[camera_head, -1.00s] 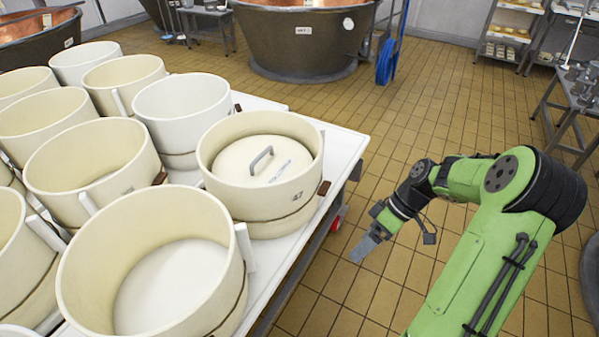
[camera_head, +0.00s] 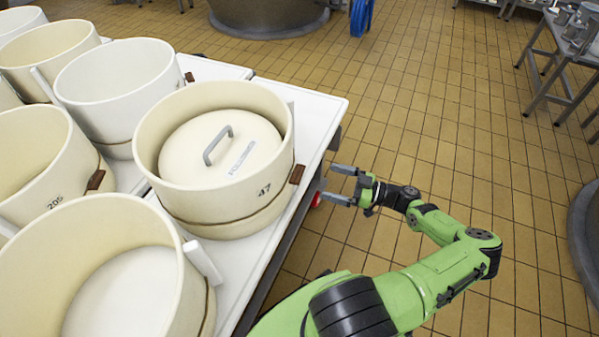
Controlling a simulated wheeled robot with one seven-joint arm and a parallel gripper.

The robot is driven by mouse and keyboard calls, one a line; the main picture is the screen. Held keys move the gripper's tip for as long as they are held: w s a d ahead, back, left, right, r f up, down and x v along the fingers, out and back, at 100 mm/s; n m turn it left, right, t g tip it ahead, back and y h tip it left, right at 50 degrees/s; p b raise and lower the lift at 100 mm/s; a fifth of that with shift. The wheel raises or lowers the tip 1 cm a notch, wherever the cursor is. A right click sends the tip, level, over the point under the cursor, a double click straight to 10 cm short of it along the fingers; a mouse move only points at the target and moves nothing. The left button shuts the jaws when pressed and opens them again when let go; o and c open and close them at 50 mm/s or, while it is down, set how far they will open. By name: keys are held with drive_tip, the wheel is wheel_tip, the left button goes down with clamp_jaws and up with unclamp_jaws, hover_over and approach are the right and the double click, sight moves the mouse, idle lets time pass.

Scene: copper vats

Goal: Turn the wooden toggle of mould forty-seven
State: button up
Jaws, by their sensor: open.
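Mould forty-seven (camera_head: 225,205) is a round cream mould on the white table, marked 47. A lid (camera_head: 205,160) with a grey handle (camera_head: 218,143) lies inside it. Its brown wooden toggle (camera_head: 297,174) is on its right side, at the end of a cord around the wall. My gripper (camera_head: 338,184) is to the right of the toggle, past the table edge and apart from it. The two grey fingers are spread and point left toward the mould, with nothing between them.
The white table (camera_head: 318,110) has its right edge between mould and arm. A large empty mould (camera_head: 130,285) stands in front, a mould marked 205 (camera_head: 40,160) to the left, and another (camera_head: 115,85) behind. Tiled floor (camera_head: 430,110) is open on the right.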

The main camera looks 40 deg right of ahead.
sight(301, 174)
drive_tip(key=b+x, duration=0.1)
drive_tip(key=x, duration=0.9)
drive_tip(key=shift+w+a, duration=0.2)
drive_tip(key=c, duration=0.9)
